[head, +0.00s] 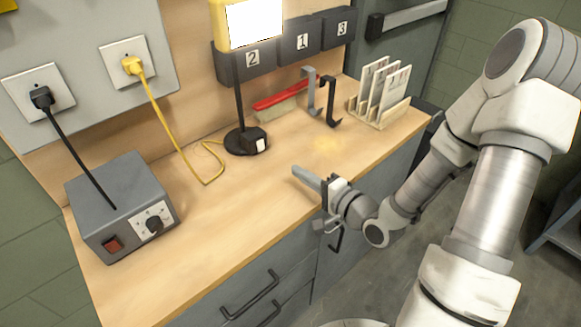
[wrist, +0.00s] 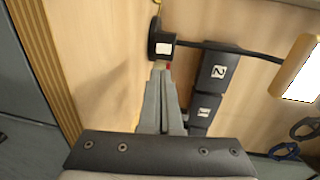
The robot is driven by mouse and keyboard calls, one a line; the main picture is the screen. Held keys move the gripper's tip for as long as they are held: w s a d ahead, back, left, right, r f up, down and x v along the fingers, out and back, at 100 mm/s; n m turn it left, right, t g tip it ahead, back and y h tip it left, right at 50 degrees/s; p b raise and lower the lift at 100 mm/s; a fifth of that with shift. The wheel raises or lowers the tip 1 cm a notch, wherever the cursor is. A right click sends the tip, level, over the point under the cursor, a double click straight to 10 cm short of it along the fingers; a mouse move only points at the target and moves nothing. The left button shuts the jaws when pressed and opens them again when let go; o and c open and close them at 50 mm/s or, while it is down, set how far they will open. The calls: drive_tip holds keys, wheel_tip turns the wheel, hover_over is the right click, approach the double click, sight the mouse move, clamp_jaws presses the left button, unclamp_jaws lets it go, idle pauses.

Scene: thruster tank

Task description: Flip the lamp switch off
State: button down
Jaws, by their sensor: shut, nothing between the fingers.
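The lamp has a yellow head (head: 235,30) with a bright white panel, a thin black post and a round black base on the workbench. A small black switch box (head: 250,137) with a white rocker (head: 261,145) sits at the front of the base. My gripper (head: 295,171) is shut and empty, a little to the right and in front of the switch box, apart from it. In the wrist view the closed fingertips (wrist: 161,66) point at the white rocker (wrist: 165,48), just short of it in the picture. The lamp head (wrist: 291,72) is at the right there.
A grey box (head: 120,205) with a red switch and a plug stands at the left. A yellow cord (head: 175,140) runs from a wall outlet towards the lamp. Behind are a red-handled brush (head: 280,98), hooks (head: 321,95), a card rack (head: 383,95) and numbered bins (head: 300,40).

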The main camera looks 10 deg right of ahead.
sight(262, 149)
drive_tip(key=b+x, duration=0.1)
drive_tip(key=x, duration=1.1)
drive_tip(key=shift+w+a, duration=0.15)
drive_tip(key=shift+w, duration=0.1)
drive_tip(key=shift+f, duration=0.1)
